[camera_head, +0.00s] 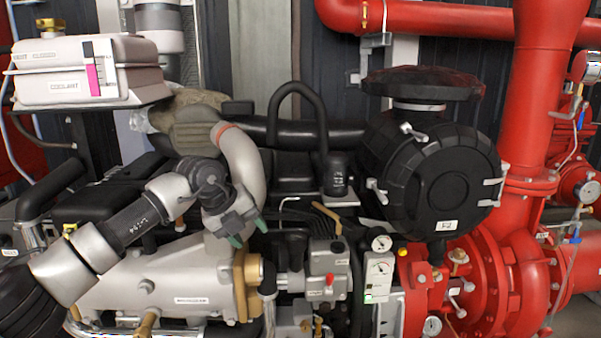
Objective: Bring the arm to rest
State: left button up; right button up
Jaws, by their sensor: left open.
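My left arm (130,224) comes in from the lower left and reaches over the engine. My left gripper (248,232) is at its end, with green-tipped fingers spread apart and pointing down and to the right. It is open and I see nothing between the fingers. It shows in front of the engine's grey housing (165,278) and near a brass-coloured flange (247,282); whether it touches anything I cannot tell. My right gripper does not show.
A grey coolant tank (85,72) stands at upper left. A round black air filter (432,180) is right of centre. Pressure gauges (381,243) and a control box (328,270) are right of the gripper. Red pump pipes (540,110) fill the right side. Free room is tight.

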pick_arm(q)
jog(key=s+d+f+n+t+h, duration=0.1)
jog(key=s+d+n+t+h, duration=0.1)
jog(key=s+d+h, duration=0.4)
jog(key=s+d+f+n+t+h, duration=0.15)
jog(key=s+d+h, duration=0.25)
jog(key=d+h, duration=0.45)
jog(key=s+a+f+n+t+y, duration=0.3)
jog(key=a+f+n+t+y, duration=0.25)
jog(key=a+n+y, duration=0.5)
jog(key=s+a+f+n+t+y, duration=0.2)
jog(key=a+f+n+t+y, duration=0.4)
jog(key=n, duration=0.7)
jog(key=s+a+f+n+g+y, duration=0.1)
jog(key=s+a+f+g, duration=0.3)
jog(key=s, duration=0.5)
jog(key=s+a+f+n+g+y, duration=0.1)
jog(key=s+f+g, duration=0.5)
jog(key=s, duration=0.3)
jog(key=s+a+f+n+g+y, duration=0.1)
jog(key=s+a+f+n+g, duration=0.15)
jog(key=s+f+g, duration=0.5)
notch_tip(320, 180, down, 24)
jog(key=s+m+t, duration=0.1)
jog(key=s+a+f+g, duration=0.1)
jog(key=s+a+f, duration=0.2)
jog(key=s+f, duration=1.3)
jog(key=shift+s+a, duration=0.15)
jog(key=shift+s, duration=0.1)
